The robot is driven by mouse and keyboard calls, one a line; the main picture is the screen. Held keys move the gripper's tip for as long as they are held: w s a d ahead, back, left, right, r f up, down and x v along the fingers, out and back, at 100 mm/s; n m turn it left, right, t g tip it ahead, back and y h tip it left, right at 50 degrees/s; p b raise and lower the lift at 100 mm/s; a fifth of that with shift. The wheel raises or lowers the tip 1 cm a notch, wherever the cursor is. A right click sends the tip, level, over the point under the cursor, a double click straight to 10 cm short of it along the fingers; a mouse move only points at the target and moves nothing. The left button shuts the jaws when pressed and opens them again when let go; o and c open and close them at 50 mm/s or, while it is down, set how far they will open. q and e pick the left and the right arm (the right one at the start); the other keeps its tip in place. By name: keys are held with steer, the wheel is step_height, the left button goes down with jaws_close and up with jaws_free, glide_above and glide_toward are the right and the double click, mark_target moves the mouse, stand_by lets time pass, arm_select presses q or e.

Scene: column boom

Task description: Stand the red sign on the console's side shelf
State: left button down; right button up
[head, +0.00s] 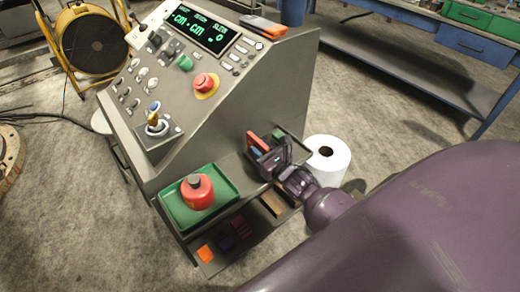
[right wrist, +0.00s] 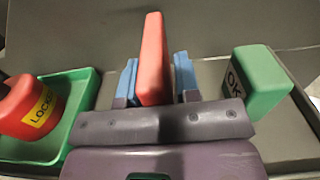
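The red sign (head: 258,142) is at the console's side shelf (head: 232,166), between the green tray and a green block. In the right wrist view the sign (right wrist: 153,58) rises edge-on between the blue finger pads of my right gripper (right wrist: 157,80). The pads sit close along both sides of it, and the gripper looks shut on it. My right gripper (head: 266,152) reaches in from the right in the head view. The sign's lower end and any contact with the shelf are hidden. My left gripper is not in view.
A green tray (head: 228,205) with a red lockout knob (head: 197,192) is left of the sign. A green OK block (right wrist: 262,82) stands close on its right. The sloped console (head: 270,85) rises behind. A white roll (head: 328,160) stands on the floor.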

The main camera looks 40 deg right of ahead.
steer(key=shift+o, duration=0.7)
steer(key=shift+r, duration=0.2)
steer(key=s+d, duration=0.1)
steer(key=s, duration=1.1)
steer(key=s+a+f+m+g, duration=0.2)
steer(key=s+m, duration=0.1)
steer(key=m, duration=0.9)
steer(key=s+a+f+m+g+h, duration=0.1)
steer(key=s+a+f+m+g, duration=0.1)
steer(key=m, duration=1)
steer(key=s+a+f+m+g, duration=0.2)
steer(key=s+f+m, duration=0.2)
steer(key=m, duration=0.7)
steer(key=shift+s+f+m+g, duration=0.25)
steer(key=shift+s+m+g, duration=0.05)
steer(key=shift+m, duration=0.1)
